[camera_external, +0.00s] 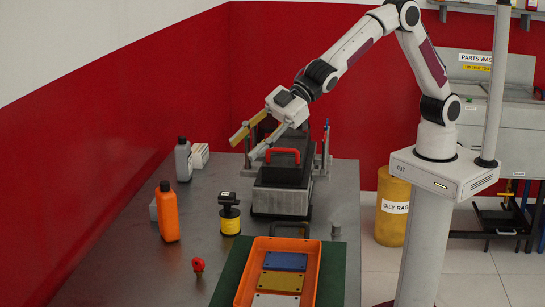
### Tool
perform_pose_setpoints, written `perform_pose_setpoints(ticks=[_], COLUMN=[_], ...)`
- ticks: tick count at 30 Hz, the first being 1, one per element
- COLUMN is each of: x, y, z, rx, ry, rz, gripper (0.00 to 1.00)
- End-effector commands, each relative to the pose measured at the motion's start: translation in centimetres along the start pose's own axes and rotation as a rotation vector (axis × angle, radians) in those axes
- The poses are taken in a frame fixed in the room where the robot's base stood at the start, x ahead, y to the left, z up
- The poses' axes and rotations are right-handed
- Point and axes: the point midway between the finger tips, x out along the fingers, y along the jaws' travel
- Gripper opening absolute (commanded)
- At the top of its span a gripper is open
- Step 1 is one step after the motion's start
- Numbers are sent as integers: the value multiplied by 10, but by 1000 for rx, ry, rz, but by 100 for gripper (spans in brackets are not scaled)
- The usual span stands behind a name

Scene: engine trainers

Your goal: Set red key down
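A small red key (198,265) is on the grey workbench at the front left, apart from the other things, with a darker stem below its red head. My gripper (272,126) is well away from it, up above the back of the bench beside the black-topped engine trainer (282,200). The gripper points down and left. A yellow bar (246,130) and a grey bar overlap its end in the picture. I cannot tell whether the fingers are open or shut, and I see no red key at them.
The trainer has a red handle (283,151) on top. An orange bottle (168,212), a grey bottle (183,160) and a black-and-yellow part (229,214) stand left of it. An orange tray (245,284) with coloured plates lies on a green mat (330,280) in front. Bare bench surrounds the key.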

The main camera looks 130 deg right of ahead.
Motion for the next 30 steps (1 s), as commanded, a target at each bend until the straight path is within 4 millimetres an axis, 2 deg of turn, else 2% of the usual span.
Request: perform_pose_setpoints(ticks=[1,14,23,30], x=[-14,-119,-193,-251], y=[2,9,4,-6], z=[-3,5,25,48], rx=[7,74,124,161], ry=[-8,-116,-191,-252], rz=[6,35,39,32], gripper=[39,39,39,39])
